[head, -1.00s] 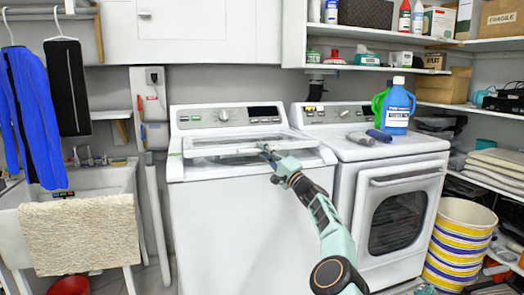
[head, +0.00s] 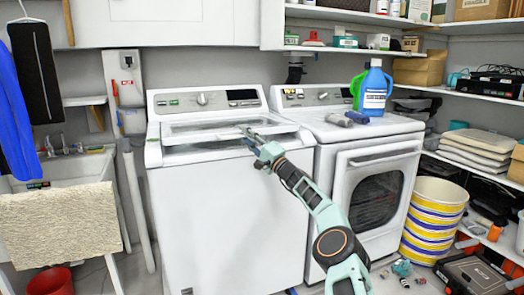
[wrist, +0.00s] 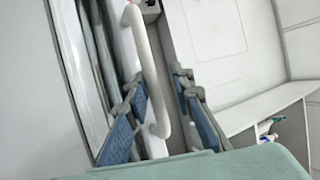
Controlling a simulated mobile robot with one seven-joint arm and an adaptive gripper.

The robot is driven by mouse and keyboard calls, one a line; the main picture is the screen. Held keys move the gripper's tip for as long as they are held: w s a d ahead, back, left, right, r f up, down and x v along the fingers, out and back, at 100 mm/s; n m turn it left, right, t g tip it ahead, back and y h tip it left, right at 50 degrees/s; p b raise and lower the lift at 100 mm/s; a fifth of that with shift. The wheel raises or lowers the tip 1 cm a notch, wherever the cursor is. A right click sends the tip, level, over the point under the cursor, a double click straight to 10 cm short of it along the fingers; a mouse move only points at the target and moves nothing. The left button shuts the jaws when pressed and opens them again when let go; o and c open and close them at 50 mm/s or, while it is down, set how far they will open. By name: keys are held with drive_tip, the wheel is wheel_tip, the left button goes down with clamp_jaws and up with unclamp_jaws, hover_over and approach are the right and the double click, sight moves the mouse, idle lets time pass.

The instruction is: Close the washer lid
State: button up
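The white washer (head: 225,225) stands left of the dryer. Its lid (head: 190,131), with a glass panel, lies nearly flat over the top, and a narrow dark gap shows under its front edge. My gripper (head: 250,133) is at the lid's front edge, right of its middle. In the wrist view, my gripper (wrist: 158,78) has its two blue-padded fingers apart, with a white bar-shaped handle (wrist: 148,70) running between them. The pads do not clearly press on the handle. The lid's glass panel shows at the left of that view.
The dryer (head: 335,200) stands close at the right, with a blue bottle (head: 374,92) and small rolled items on top. A striped bin (head: 435,215) is farther right. A sink (head: 75,170) with a draped mat is at the left. Shelves line the back and right.

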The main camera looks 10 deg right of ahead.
drive_tip(key=v, duration=1)
drive_tip(key=shift+s+r, duration=0.15)
drive_tip(key=shift+s, duration=0.3)
